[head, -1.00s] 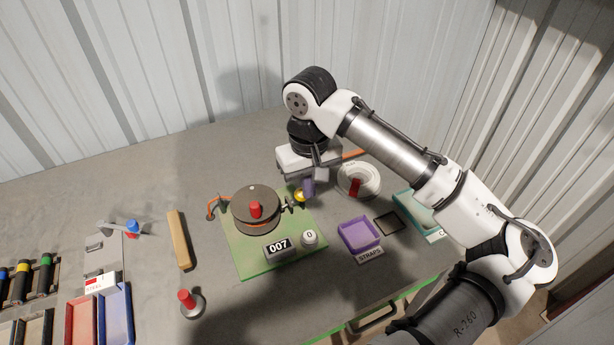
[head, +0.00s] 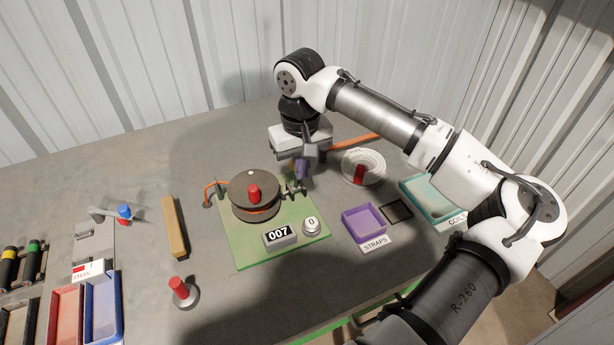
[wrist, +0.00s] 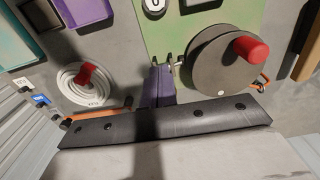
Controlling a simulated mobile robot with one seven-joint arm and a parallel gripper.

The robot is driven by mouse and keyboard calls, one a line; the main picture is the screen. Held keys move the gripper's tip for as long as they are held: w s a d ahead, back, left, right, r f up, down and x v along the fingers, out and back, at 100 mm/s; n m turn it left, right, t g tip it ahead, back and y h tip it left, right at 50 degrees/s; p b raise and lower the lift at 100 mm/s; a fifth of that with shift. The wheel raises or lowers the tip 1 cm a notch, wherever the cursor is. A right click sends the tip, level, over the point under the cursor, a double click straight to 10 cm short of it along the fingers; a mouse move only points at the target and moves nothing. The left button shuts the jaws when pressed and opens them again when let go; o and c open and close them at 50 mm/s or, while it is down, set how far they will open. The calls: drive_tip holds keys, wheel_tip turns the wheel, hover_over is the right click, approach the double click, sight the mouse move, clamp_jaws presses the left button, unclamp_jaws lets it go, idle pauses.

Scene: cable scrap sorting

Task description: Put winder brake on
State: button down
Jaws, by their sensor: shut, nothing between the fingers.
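The winder (head: 240,197) is a dark round disc with a red knob (head: 254,191) on a green board (head: 252,248). It also shows at the right in the wrist view (wrist: 215,75). A metal bracket (head: 294,189) stands at the disc's right side. A yellow knob (head: 291,168), likely the brake lever's end, shows only as a sliver behind my gripper. My gripper (head: 302,176) has purple fingers, shut and empty, just beyond the bracket. In the wrist view the fingers (wrist: 160,72) are beside the bracket; whether they touch it or the lever cannot be told.
A counter reading 007 (head: 281,237) and a round 0 button (head: 311,226) sit on the board's front. A white coil with a red knob (head: 360,174), a purple STRAPS tray (head: 348,227) and a teal COILS tray (head: 415,200) lie right. A wooden bar (head: 174,227) lies left.

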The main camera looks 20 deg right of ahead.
drive_tip(key=w+p, duration=0.1)
drive_tip(key=w, duration=0.1)
drive_tip(key=shift+w+a, duration=0.1)
drive_tip(key=shift+w, duration=0.25)
drive_tip(key=shift+w+f+p, duration=0.15)
drive_tip(key=shift+w+f, duration=0.1)
drive_tip(key=shift+w, duration=0.4)
drive_tip(key=shift+w+f+p, duration=0.15)
drive_tip(key=shift+w+f, duration=0.1)
drive_tip(key=shift+w, duration=0.35)
drive_tip(key=shift+s, duration=0.55)
wheel_tip(320, 180, up, 4)
drive_tip(key=p, duration=0.3)
drive_tip(key=shift+f, duration=0.25)
drive_tip(key=shift+r+p, duration=0.45)
drive_tip(key=shift+r, duration=0.8)
drive_tip(key=shift+s+f, duration=0.1)
